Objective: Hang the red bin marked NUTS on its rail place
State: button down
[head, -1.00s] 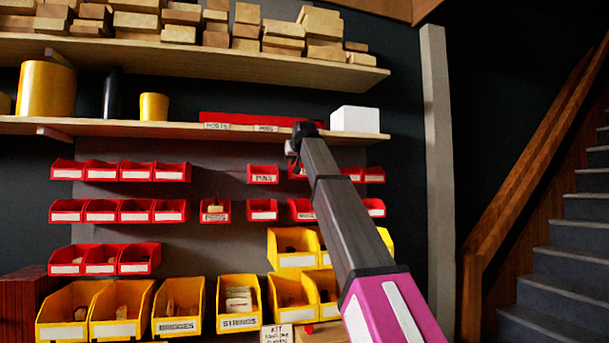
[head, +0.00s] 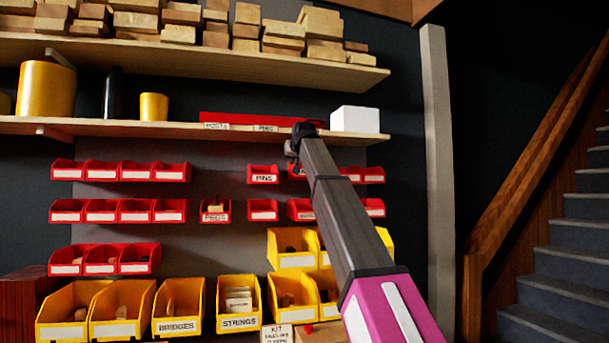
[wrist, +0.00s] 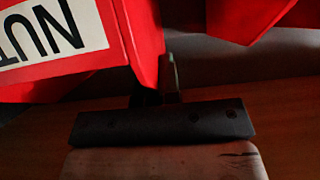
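The red bin marked NUTS (wrist: 60,50) fills the upper left of the wrist view, its white label upside down and cut off by the frame edge. My gripper (wrist: 158,85) is shut on the bin's thin side wall, with a dark finger showing close against each side. In the head view my gripper (head: 296,150) is at the end of my arm, in front of the top red bin row and just below the shelf. My arm hides much of the area there. A piece of red bin (head: 297,172) shows beside it, but I cannot tell which bin it is.
Other red bins (wrist: 235,18) are close on the right in the wrist view. The bin marked PINS (head: 263,175) hangs left of my gripper, and the PEGS bin (head: 215,211) is lower. The shelf (head: 180,128) with a white box (head: 355,119) is just above. Yellow bins (head: 239,303) are below.

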jog(key=shift+w+a, duration=0.2)
jog(key=shift+w, duration=0.5)
dwell(0.7)
jog(key=shift+f, duration=0.9)
dwell(0.7)
jog(key=c, duration=1.2)
grip_release()
jog(key=shift+c, duration=0.2)
jog(key=v, duration=1)
jog(key=shift+s+r, duration=0.15)
jog(key=shift+s, duration=0.2)
